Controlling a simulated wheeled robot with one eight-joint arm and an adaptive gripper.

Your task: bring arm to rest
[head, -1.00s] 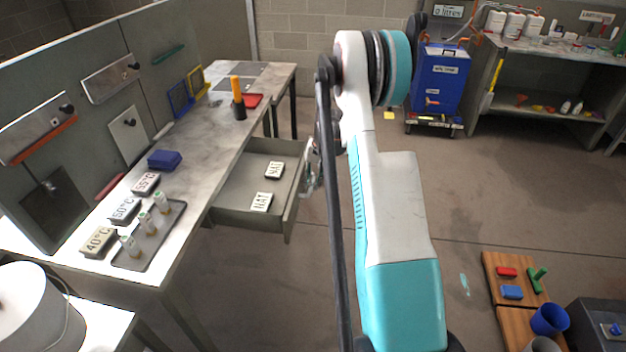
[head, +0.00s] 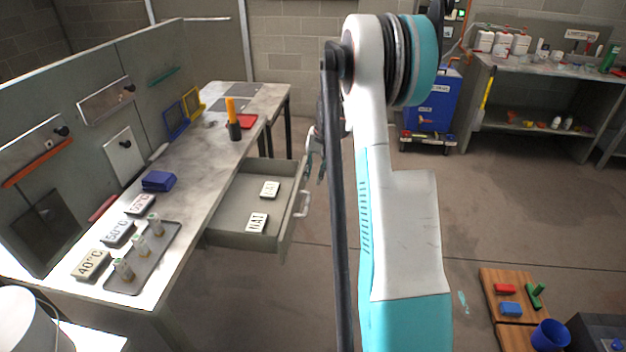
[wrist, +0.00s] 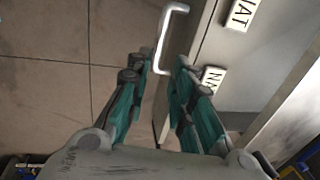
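My arm stands raised in the middle of the head view and hides most of my gripper. Part of my gripper (head: 316,160) shows left of the arm, just above and beyond the front of the open drawer (head: 290,225). In the wrist view my gripper (wrist: 158,66) has its two teal fingers apart with nothing held between them. The drawer's metal handle (wrist: 167,36) appears between and beyond the fingertips. The handle (head: 304,204) is uncovered in the head view, apart from the gripper.
The drawer holds two NAT labelled blocks (head: 257,223). The workbench (head: 195,150) carries a tray (head: 163,262) of vials and temperature blocks. A wooden board (head: 497,282) lies right. Floor between is open.

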